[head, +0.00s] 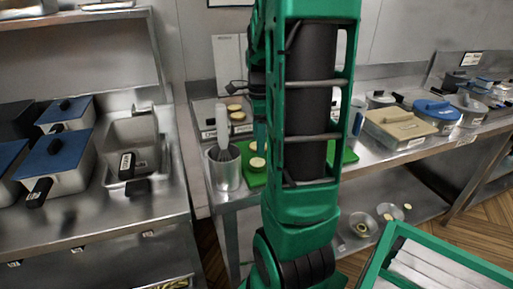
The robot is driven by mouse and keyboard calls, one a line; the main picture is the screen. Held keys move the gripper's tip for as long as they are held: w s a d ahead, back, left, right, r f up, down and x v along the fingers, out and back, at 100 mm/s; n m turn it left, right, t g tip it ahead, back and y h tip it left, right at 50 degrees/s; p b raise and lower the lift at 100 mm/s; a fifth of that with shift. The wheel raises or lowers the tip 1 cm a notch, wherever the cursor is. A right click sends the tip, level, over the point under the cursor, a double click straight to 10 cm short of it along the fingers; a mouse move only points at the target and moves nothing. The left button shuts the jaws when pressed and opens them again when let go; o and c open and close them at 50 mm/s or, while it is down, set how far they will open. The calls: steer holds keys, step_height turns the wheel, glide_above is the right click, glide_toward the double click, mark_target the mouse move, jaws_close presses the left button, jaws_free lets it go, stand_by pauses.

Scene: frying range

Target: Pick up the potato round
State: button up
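Pale yellow rounds that look like potato rounds lie on the green board (249,178) on the steel counter. One round (257,162) is near the board's front left, and another (253,146) lies just behind it. More round slices (237,115) sit further back, left of my arm. My green arm stands in front of the board and hides its middle. Part of my gripper (261,137) seems to show at the arm's left edge, above the rounds. Its fingers are too small and too covered to read, and I cannot tell whether it touches a round.
A steel pot (224,172) with a whisk stands left of the board. A beige-lidded container (397,127) and a blue-lidded pot (437,114) stand right. Bowls (362,224) sit on the lower shelf.

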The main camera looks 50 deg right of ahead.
steer(key=shift+f, duration=0.35)
steer(key=shift+c, duration=0.4)
steer(key=c, duration=0.8)
step_height(320, 180, up, 10)
steer(key=shift+r, duration=0.1)
